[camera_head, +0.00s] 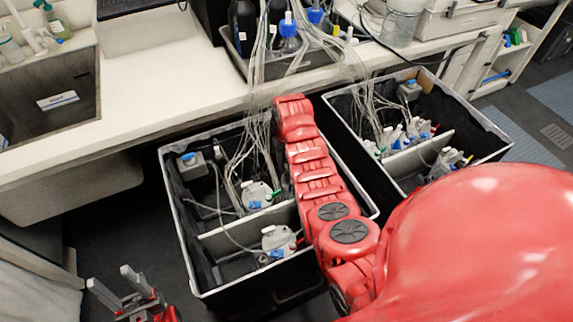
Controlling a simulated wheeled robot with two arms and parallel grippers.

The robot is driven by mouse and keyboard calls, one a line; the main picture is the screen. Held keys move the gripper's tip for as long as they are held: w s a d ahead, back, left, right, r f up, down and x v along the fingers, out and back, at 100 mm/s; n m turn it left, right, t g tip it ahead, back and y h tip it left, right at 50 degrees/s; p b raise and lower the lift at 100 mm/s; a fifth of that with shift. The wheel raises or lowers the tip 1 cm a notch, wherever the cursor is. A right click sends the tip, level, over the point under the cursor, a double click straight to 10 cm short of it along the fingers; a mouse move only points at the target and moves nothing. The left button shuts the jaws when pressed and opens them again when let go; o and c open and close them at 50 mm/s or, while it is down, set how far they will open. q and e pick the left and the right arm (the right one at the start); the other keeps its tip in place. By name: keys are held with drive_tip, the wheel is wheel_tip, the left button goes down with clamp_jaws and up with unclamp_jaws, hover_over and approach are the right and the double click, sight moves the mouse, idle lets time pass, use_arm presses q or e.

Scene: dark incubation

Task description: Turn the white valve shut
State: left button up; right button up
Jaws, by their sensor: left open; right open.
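Two black open bins stand on the floor, a left bin (184,232) and a right bin (490,126). In the left bin are two pale fittings, an upper one (257,190) and a lower one (275,237), with small blue, green or red parts. More pale fittings (398,138) are in the right bin. I cannot tell which of these is the white valve, or its handle position. My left gripper (122,283) is open and empty at the bottom left, outside the left bin. My red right arm crosses the left bin's right side and hides part of it; its gripper is not visible.
A white bench (130,103) with a sink (50,118) runs behind the bins. Thin clear tubes (257,70) hang from a bottle tray (232,52) into the left bin. A partition (222,238) divides that bin. Dark floor (115,235) is free left of it.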

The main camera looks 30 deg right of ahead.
drive_tip(key=shift+f, duration=1)
clamp_jaws()
